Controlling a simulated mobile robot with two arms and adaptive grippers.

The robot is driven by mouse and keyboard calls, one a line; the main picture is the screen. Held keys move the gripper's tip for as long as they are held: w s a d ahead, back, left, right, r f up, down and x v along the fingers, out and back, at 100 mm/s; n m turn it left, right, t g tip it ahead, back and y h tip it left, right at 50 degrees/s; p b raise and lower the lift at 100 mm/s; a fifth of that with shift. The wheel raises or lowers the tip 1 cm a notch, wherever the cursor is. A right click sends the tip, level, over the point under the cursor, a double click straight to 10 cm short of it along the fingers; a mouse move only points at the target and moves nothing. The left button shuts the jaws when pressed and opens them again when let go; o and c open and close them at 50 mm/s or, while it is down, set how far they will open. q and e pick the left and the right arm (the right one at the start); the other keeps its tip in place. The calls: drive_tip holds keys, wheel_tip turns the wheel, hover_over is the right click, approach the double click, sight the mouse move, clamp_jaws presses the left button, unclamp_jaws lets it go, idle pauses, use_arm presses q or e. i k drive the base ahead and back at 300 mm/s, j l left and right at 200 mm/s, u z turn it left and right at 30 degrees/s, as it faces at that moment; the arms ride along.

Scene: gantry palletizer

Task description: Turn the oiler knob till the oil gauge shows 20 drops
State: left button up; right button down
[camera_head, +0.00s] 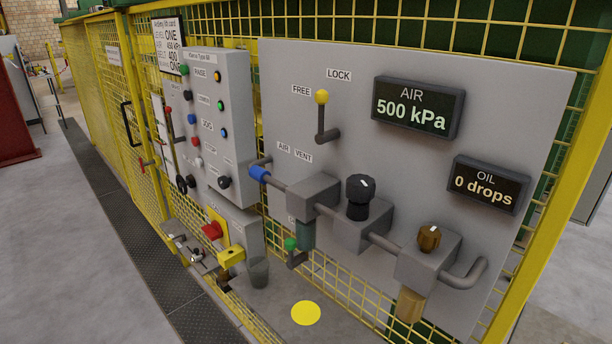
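The oiler knob (429,237) is a small brown-bronze knob with a pale mark, on top of a grey block at the lower right of the grey panel. An amber bowl (411,304) hangs under that block. The oil gauge (488,185) is a dark display to the upper right of the knob and reads "0 drops". Neither of my grippers shows in the head view, and nothing touches the knob.
The air gauge (418,107) reads 500 kPa. A black regulator knob (360,195), a yellow-tipped lever (322,97) and a blue-handled vent valve (260,174) are left of the oiler. A button box (215,130) stands further left.

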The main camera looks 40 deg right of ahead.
sight(430, 237)
drive_tip(key=z, duration=1.55)
